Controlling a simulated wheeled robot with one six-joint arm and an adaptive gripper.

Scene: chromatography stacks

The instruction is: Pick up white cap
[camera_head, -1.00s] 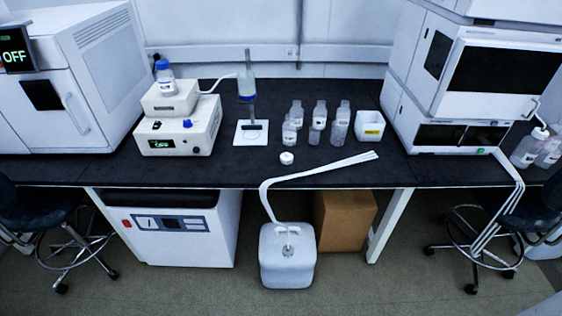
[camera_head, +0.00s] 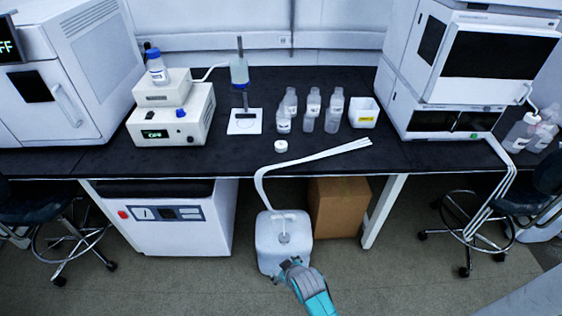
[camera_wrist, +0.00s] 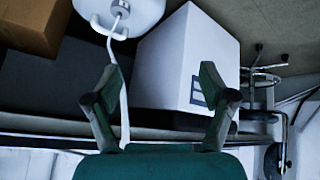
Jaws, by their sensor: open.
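The white cap (camera_head: 281,146) lies on the black bench top, near its front edge, in the head view. It stands apart from the bottles behind it. My gripper (camera_head: 285,262) shows at the bottom of the head view, low in front of the white jug and well below the bench top. In the wrist view my gripper (camera_wrist: 168,100) has its two fingers spread apart with nothing between them. The cap cannot be seen in the wrist view.
Several clear bottles (camera_head: 311,110) and a white bin (camera_head: 363,112) stand behind the cap. White tubing (camera_head: 310,158) runs along the bench front down to the jug (camera_head: 268,240). A filter stand (camera_head: 244,122) is left of the bottles. A cardboard box (camera_head: 338,207) sits under the bench.

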